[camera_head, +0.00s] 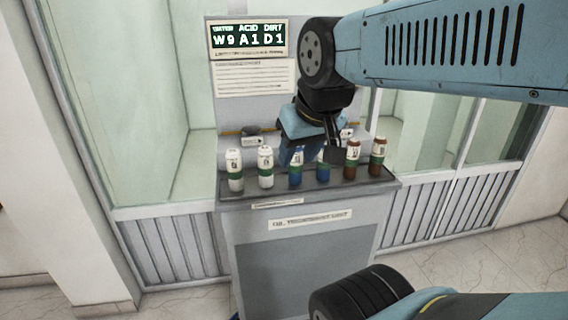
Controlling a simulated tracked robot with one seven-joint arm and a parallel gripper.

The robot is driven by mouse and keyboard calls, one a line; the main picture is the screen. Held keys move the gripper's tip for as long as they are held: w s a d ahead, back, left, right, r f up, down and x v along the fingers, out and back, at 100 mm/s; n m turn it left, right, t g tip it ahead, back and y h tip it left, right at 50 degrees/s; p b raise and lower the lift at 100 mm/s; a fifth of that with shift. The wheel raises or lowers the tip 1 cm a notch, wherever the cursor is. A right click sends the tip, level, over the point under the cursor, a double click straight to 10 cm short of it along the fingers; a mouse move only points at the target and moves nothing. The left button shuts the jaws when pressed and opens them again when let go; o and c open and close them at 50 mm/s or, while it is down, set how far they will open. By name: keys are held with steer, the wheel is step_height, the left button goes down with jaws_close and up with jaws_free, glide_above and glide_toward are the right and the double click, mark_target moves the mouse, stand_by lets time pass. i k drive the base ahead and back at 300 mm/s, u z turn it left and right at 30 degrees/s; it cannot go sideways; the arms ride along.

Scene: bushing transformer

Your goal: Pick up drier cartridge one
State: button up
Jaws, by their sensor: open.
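Bottle-like cartridges stand upright in a row on the cabinet's grey shelf (222,193). In the middle are two blue ones, the left (296,170) and the right (323,168). At the right are two brown ones, the left (351,161) and the right (377,157). Their labels are too small to read, so I cannot tell which is drier cartridge one. My gripper (335,153) is open, above and close to the right blue cartridge, partly covering it; contact cannot be told.
A lit display (248,39) reading "W9 A1D1" and a printed sheet (255,78) are on the panel behind. Glass-walled partitions flank the cabinet (300,262). Neighbouring cartridges stand close together.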

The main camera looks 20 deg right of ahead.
mark_target(296, 169)
steer(key=z, duration=1.15)
steer(key=k, duration=1.45)
steer(key=u, duration=1.2)
steer(key=i, duration=1)
steer(key=z, duration=0.05)
